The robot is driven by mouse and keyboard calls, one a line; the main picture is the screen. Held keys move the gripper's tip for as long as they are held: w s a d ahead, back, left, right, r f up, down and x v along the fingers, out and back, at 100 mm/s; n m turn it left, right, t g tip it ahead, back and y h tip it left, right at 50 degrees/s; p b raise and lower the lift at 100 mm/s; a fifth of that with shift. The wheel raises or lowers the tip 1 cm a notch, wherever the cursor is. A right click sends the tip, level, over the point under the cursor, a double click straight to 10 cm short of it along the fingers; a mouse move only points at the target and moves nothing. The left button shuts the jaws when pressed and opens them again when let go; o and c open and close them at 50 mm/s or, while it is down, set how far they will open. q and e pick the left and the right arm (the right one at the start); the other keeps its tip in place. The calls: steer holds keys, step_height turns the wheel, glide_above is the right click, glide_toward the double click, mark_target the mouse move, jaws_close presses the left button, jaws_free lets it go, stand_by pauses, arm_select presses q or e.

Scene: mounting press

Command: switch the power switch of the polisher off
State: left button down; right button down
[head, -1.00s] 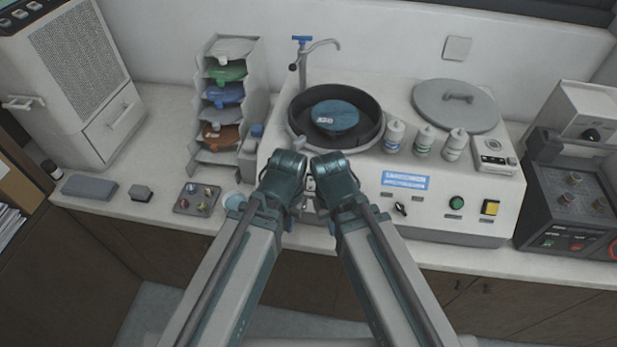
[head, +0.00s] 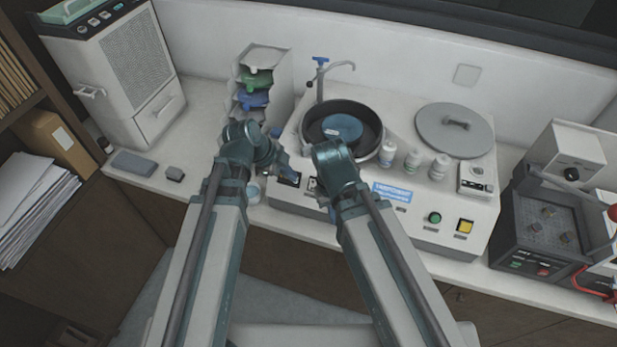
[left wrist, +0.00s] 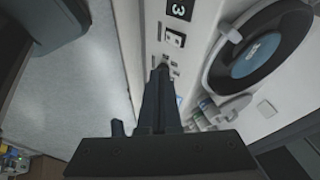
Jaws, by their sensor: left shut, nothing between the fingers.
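The polisher (head: 372,180) is a white bench unit with a round dark basin (head: 365,150) holding a blue disc. Its front panel has a small rocker in a pale frame (head: 312,185), which looks like the power switch; it also shows in the left wrist view (left wrist: 175,39). Its label and position are too small to read. My left gripper (head: 284,170) is by the panel's left end. In the left wrist view, its dark fingers (left wrist: 162,70) are shut and empty, with tips close to the panel beside the rocker; contact cannot be told. My right gripper is hidden behind its wrist.
A green button (head: 434,217) and yellow switch (head: 465,226) sit further right on the panel. Several bottles (head: 413,160) and a grey lid (head: 455,130) are on top. A tray rack (head: 262,60) stands left; a dark press unit (head: 545,225) stands right.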

arm_select(q)
steer(key=shift+r, duration=0.2)
steer(key=shift+f, duration=0.1)
steer(key=w+b+x, duration=0.1)
steer(key=b+x, duration=0.2)
steer(key=x, duration=0.1)
steer(key=b+x, duration=0.4)
steer(key=w+b+x, duration=0.1)
steer(key=b+x, duration=0.2)
steer(key=x, duration=0.1)
steer(key=shift+w+d+b, duration=0.1)
steer(key=shift+w+b, duration=0.25)
steer(key=shift+w, duration=0.15)
